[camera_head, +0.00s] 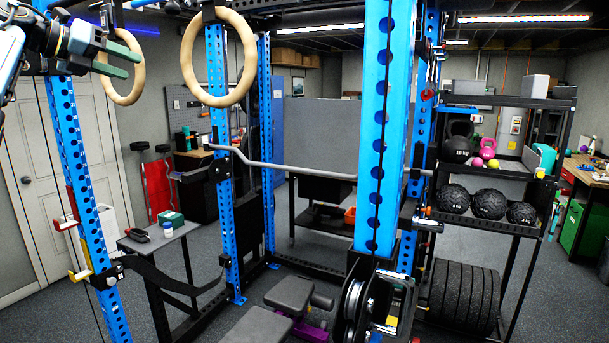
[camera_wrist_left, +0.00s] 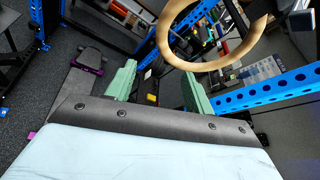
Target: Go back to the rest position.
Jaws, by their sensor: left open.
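My left gripper (camera_head: 124,61) is at the upper left of the head view, raised high. Its two green fingers are apart, with nothing seen between them. They overlap the upper part of the left wooden ring (camera_head: 134,88) in the picture; I cannot tell whether they touch it. In the left wrist view the open fingers (camera_wrist_left: 160,90) show with a wooden ring (camera_wrist_left: 208,64) beyond them, above and to the right. My right gripper is in neither view.
A blue rack post (camera_head: 72,165) stands close to my left arm. A second wooden ring (camera_head: 187,55) hangs to the right. A grey bar (camera_head: 290,168) crosses the rack, with a bench (camera_head: 257,328) below. A shelf with black balls (camera_head: 489,203) stands at right.

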